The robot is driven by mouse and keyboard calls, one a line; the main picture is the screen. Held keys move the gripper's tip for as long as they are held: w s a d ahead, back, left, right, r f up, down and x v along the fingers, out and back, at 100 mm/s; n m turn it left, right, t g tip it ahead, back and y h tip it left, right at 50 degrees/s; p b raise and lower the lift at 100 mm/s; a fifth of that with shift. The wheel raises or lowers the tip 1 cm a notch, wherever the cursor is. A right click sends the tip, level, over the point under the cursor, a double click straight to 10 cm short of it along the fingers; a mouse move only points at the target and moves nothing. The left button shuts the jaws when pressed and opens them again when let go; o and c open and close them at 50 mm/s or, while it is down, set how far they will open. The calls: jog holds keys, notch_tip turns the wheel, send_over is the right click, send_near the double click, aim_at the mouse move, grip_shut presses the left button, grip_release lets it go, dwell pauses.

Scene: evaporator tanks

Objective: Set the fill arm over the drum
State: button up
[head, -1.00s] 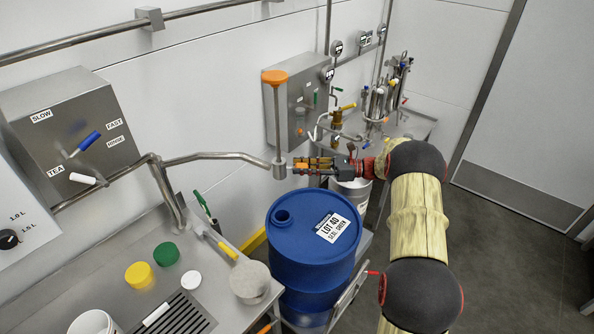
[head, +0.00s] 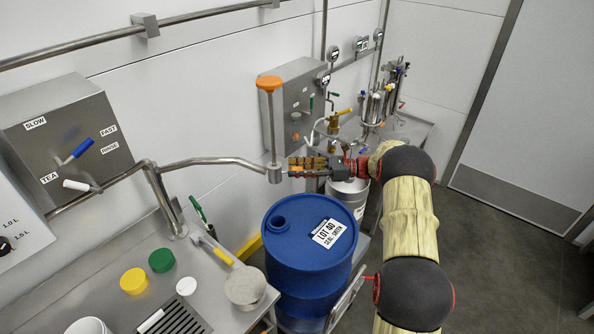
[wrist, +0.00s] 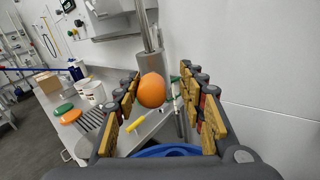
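The fill arm (head: 215,161) is a bent steel pipe from the left, ending in a steel block under a vertical rod with an orange cap (head: 269,82). The blue drum (head: 300,262) stands below and to the right, its open bung hole (head: 281,223) at the left of its lid. The pipe's end is behind and left of this hole in the picture. My gripper (head: 299,168) is right of the pipe's end. In the wrist view its fingers (wrist: 160,103) are open on either side of an orange ball knob (wrist: 151,90), with gaps. The drum's rim shows below.
A white bucket (head: 349,196) stands behind the drum. Valves and pipes (head: 375,105) are at the back. The floor at right is clear.

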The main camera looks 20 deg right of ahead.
jog(key=shift+o, duration=0.2)
jog(key=shift+f, duration=0.1)
jog(key=shift+s, duration=0.1)
jog(key=shift+s+d, duration=0.1)
jog(key=shift+d, duration=0.1)
jog(key=v, duration=1.1)
jog(key=shift+d, duration=0.25)
